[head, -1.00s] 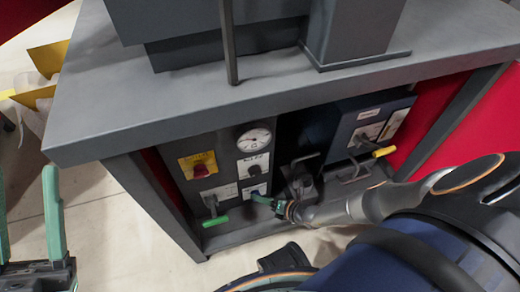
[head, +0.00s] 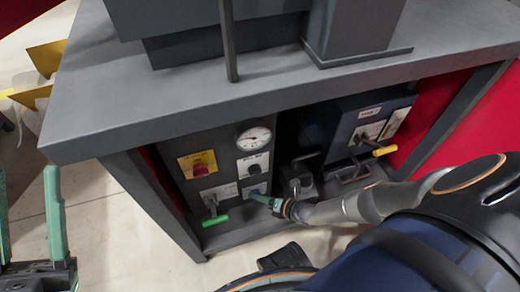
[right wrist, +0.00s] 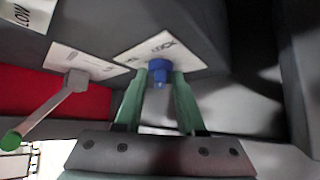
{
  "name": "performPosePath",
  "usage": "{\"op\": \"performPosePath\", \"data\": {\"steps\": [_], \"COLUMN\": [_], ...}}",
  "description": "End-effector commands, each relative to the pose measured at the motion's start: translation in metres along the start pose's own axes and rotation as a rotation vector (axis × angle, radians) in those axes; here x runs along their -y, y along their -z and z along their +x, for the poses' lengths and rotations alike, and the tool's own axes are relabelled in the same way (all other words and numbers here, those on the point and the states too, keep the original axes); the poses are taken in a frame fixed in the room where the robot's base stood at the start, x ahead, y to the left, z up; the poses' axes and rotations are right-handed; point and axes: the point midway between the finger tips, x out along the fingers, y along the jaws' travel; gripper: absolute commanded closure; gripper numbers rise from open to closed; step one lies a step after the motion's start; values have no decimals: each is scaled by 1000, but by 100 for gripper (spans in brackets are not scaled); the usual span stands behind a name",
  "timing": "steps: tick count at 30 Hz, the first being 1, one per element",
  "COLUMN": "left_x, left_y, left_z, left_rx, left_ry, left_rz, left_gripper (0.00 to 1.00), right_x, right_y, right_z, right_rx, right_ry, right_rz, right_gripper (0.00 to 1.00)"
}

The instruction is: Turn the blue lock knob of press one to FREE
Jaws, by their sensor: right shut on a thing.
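The blue lock knob (right wrist: 158,70) sits on a white label plate (right wrist: 150,48) in the right wrist view, with lettering that seems to read LOCK. My right gripper (right wrist: 159,80) has its two green fingers on either side of the knob and is shut on it. In the head view my right gripper (head: 262,201) reaches the lower part of the left control panel (head: 225,150), and its fingers largely hide the knob. Which way the knob points is not clear. My left gripper (head: 30,215) is open and empty at the left edge, away from the panel.
Nearby on the panel are a green-tipped lever (head: 215,219), a red knob on a yellow plate (head: 199,166), a gauge (head: 254,137) and a black knob (head: 254,169). A yellow-tipped lever (head: 384,151) is on the right panel. The grey tabletop (head: 150,95) overhangs the panels.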

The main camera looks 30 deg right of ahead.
Motion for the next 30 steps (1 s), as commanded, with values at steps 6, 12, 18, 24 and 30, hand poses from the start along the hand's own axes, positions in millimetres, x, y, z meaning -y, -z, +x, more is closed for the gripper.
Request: {"op": "performPosePath", "data": {"steps": [6,12,18,24,30], "left_x": [1,5,12,21,25], "left_y": [1,8,18,31,39], "left_z": [1,7,16,26,32], "left_rx": [0,-2,-8,-22,-29], "left_ry": [1,4,12,21,22], "left_rz": [-1,-6,-15,-23,-30], "left_gripper": [50,50,50,50,50], "right_x": [-1,-4,-7,-8,-9], "right_y": [0,-1,-1,-1,1], "right_z": [-1,-1,-2,-2,0], "right_rx": [1,0,0,1,1], "right_ry": [8,54,144,249,336], "right_rz": [-7,-54,-138,-239,-326], "right_gripper": [100,100,100,100,100]}}
